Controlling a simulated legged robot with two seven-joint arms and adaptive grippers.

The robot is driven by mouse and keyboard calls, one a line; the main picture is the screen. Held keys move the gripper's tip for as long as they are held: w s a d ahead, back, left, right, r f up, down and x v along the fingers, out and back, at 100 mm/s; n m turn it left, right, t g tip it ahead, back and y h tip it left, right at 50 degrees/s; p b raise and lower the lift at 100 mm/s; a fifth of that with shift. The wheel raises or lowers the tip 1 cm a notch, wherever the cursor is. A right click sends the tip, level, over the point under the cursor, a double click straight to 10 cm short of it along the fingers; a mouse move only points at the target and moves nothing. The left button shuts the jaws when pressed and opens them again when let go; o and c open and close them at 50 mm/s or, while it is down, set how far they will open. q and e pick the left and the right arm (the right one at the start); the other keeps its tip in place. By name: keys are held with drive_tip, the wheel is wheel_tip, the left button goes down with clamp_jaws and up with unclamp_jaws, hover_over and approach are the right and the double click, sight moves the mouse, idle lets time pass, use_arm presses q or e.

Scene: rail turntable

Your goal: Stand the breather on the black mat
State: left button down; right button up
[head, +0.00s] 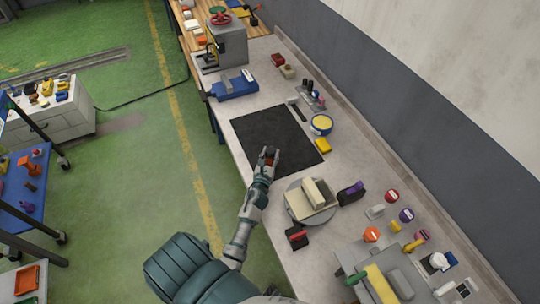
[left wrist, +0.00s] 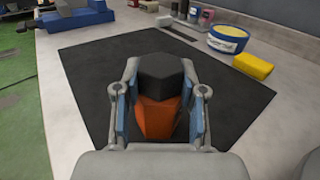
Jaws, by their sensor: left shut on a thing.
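The breather is a small piece with an orange hexagonal part and a dark grey cap, seen in the left wrist view (left wrist: 163,72) and small in the head view (head: 268,158). My left gripper (head: 268,161) is shut on it, with a blue-padded finger on each side. The dark cap faces away from the palm. The black mat (head: 262,128) lies flat on the pale bench, and the gripper is over its near part. Whether the breather touches the mat cannot be told. My right gripper is not in view.
A blue-and-yellow round tin (head: 321,124) and a yellow block (head: 323,146) stand right of the mat. A round turntable (head: 297,203) carrying pale blocks is close by on the near side. A blue vise (head: 235,87) stands beyond the mat. Most of the mat is bare.

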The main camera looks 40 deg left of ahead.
use_arm(q)
drive_tip(key=shift+d+r, duration=0.15)
drive_tip(key=shift+d, duration=0.05)
drive_tip(key=c, duration=0.7)
unclamp_jaws()
drive_tip(key=shift+f, duration=0.2)
drive_tip(key=shift+s+a, duration=0.1)
drive_tip(key=shift+a, duration=0.1)
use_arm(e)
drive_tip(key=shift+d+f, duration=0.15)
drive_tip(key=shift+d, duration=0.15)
use_arm(q)
drive_tip(key=shift+f, duration=0.1)
drive_tip(key=shift+s+r, duration=0.1)
drive_tip(key=shift+r, duration=0.1)
drive_tip(key=b+v, duration=0.1)
drive_tip(key=v, duration=1)
drive_tip(key=shift+d, duration=0.25)
drive_tip(key=shift+s+r, duration=0.1)
drive_tip(key=shift+s, duration=0.2)
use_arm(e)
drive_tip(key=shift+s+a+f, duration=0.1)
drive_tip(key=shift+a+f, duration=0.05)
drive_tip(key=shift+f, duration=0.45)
